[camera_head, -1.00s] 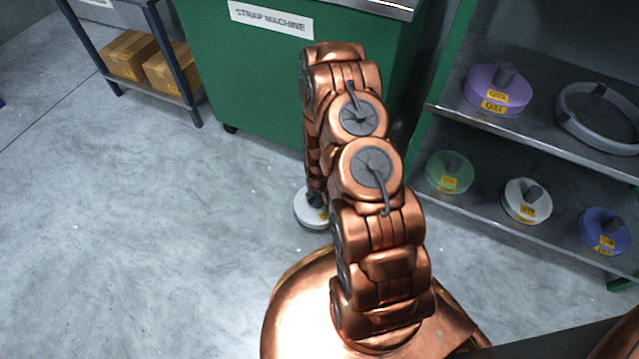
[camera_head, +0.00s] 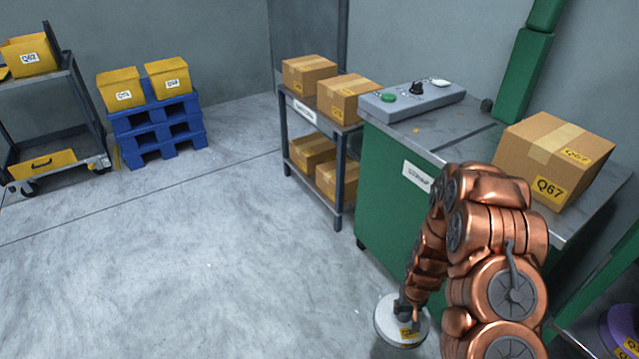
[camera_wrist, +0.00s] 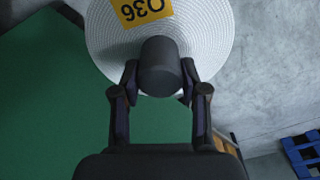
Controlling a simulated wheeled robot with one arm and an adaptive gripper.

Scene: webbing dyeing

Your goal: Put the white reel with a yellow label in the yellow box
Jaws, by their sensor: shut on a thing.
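The white reel (camera_head: 388,318) with a yellow label hangs from my gripper (camera_head: 408,306), low beside the green machine. In the wrist view the reel (camera_wrist: 110,48) shows its wound white face and a yellow label reading Q36. My gripper (camera_wrist: 159,88) is shut on the reel's dark central knob. Two yellow boxes stand side by side on a blue pallet stack at the back left, a left one (camera_head: 120,90) and a right one (camera_head: 166,78). Another yellow box (camera_head: 28,56) labelled Q62 is on the cart's top, and a yellow bin (camera_head: 42,164) is on its lower shelf.
Blue pallets (camera_head: 130,142) and a grey cart (camera_head: 88,120) stand at the back left.

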